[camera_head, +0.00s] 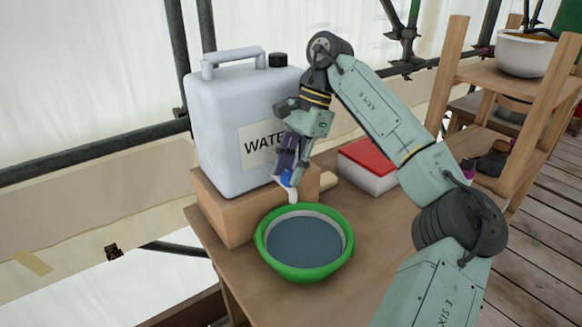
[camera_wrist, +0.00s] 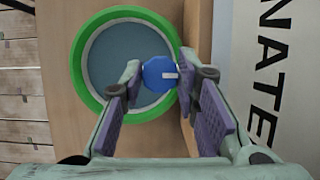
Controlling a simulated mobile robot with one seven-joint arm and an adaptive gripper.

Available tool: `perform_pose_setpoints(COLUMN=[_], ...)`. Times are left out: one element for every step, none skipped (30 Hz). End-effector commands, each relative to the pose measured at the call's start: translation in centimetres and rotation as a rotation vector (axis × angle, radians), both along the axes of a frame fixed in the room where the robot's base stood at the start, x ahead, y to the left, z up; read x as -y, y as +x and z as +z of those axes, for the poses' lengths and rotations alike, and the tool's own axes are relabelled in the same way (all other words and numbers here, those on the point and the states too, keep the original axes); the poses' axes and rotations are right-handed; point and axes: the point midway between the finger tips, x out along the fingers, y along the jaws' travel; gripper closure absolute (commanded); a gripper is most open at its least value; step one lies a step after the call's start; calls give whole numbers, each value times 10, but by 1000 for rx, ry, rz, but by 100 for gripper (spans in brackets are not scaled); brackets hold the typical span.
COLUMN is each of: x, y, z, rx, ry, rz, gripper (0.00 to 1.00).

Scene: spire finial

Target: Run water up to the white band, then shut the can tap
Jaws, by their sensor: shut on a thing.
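My gripper (camera_head: 287,170) is shut on the knob; in the wrist view the blue knob (camera_wrist: 158,74), with a white mark, sits between the fingertips. The green basin (camera_head: 272,262) stands below the spout. It holds grey-blue water (camera_head: 304,238), and a pale band (camera_head: 346,232) rings the inner wall around the water. Whether a stream is running from the spout cannot be made out.
The wooden block (camera_head: 228,215) raises the can on the wooden table (camera_head: 380,225). A white box with a red top (camera_head: 368,158) stands behind the basin. A wooden shelf (camera_head: 447,75) with a white bowl (camera_head: 525,55) is at the right. Scaffold poles run behind the can.

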Motion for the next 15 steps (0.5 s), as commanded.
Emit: perform_pose_setpoints(x=[0, 0, 0, 0, 0, 0, 0, 0, 0, 0, 0, 0, 0, 0, 0], y=[0, 0, 0, 0, 0, 0, 0, 0, 0, 0, 0, 0, 0, 0, 0], z=[0, 0, 0, 0, 0, 0, 0, 0, 0, 0, 0, 0, 0, 0, 0], rx=[0, 0, 0, 0, 0, 0, 0, 0, 0, 0, 0, 0, 0, 0, 0], ry=[-1, -1, -1, -1, -1, -1, -1, -1, -1, -1, -1, -1, -1, -1, -1], rz=[0, -1, -1, -1, -1, -1, -1, -2, -2, -2, -2, -2, -2, -2, -2], gripper=[99, 99, 99, 99, 99, 99, 99, 70, 68, 66, 64, 61, 59, 57, 54])
